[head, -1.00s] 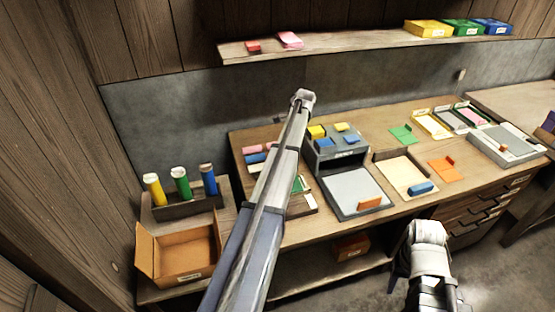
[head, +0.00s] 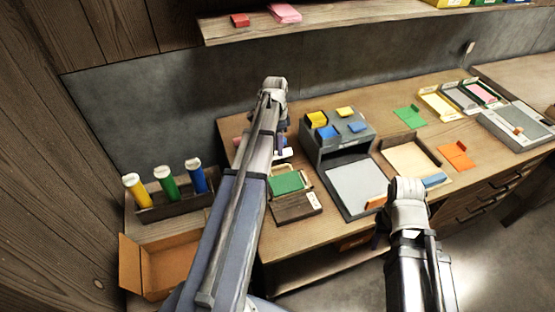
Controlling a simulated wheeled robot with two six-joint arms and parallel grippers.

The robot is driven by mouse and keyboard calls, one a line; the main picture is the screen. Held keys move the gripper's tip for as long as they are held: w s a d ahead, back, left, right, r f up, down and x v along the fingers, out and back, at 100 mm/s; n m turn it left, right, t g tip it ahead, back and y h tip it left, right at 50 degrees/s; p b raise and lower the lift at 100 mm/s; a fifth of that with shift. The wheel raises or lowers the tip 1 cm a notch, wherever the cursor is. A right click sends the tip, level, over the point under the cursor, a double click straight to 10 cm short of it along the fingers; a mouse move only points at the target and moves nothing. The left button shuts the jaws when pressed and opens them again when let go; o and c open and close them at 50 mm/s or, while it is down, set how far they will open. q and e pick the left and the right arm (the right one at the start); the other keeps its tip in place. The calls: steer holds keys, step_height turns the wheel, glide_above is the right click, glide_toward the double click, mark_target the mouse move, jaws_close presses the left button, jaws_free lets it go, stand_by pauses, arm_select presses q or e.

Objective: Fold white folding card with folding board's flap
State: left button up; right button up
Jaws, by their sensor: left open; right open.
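My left arm reaches across the left part of the bench. Its gripper (head: 281,143) points down over the small goods there, open and partly hidden by my own wrist. A small white piece (head: 285,154) shows just below it; I cannot tell whether this is the white folding card. A tan board with a raised edge (head: 405,156) and a blue piece at its front lies right of centre. A grey board (head: 352,186) has an orange piece at its front. I cannot tell which is the folding board. My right gripper (head: 381,240) is open, low in front of the bench, mostly hidden by its wrist.
A grey stand (head: 337,138) with yellow and blue pieces stands behind the grey board. A green pad (head: 287,183) lies by my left arm. Green and orange cards (head: 457,155) lie to the right. An open cardboard box (head: 170,265) and capped tubes (head: 165,182) are at the left.

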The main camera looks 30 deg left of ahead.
mark_target(284, 178)
arm_select(q)
steer(key=shift+s+d+f+b, duration=0.15)
steer(key=shift+f+b, duration=1.8)
steer(key=shift+s+d+f+b, duration=0.15)
steer(key=shift+f+b, duration=1.75)
steer(key=shift+f, duration=0.05)
jaws_close()
